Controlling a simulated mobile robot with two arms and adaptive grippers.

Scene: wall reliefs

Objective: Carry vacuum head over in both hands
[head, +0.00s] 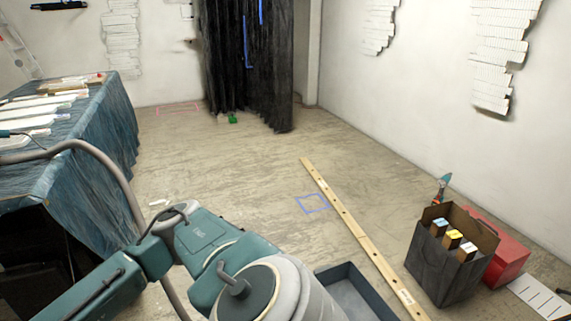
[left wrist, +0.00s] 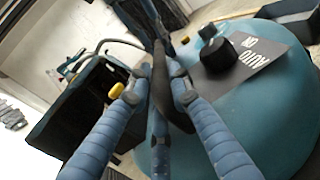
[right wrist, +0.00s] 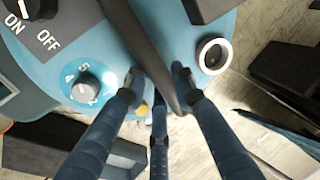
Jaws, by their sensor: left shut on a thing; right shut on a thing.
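The vacuum head is a rounded teal body (left wrist: 245,112) with a black knob and an "AUTO" label in the left wrist view. In the right wrist view its blue top (right wrist: 120,62) carries an ON/OFF switch, a numbered dial and a round metal-rimmed port. My left gripper (left wrist: 157,88) is shut on a dark bar-like handle of the vacuum head. My right gripper (right wrist: 160,88) is shut on a similar dark handle. The fingers hide part of each handle. Neither gripper can be made out in the head view, and I cannot pick out the vacuum head there.
A cloth-covered table (head: 112,130) stands at the left with several long items. A long wooden batten (head: 345,218) lies on the floor.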

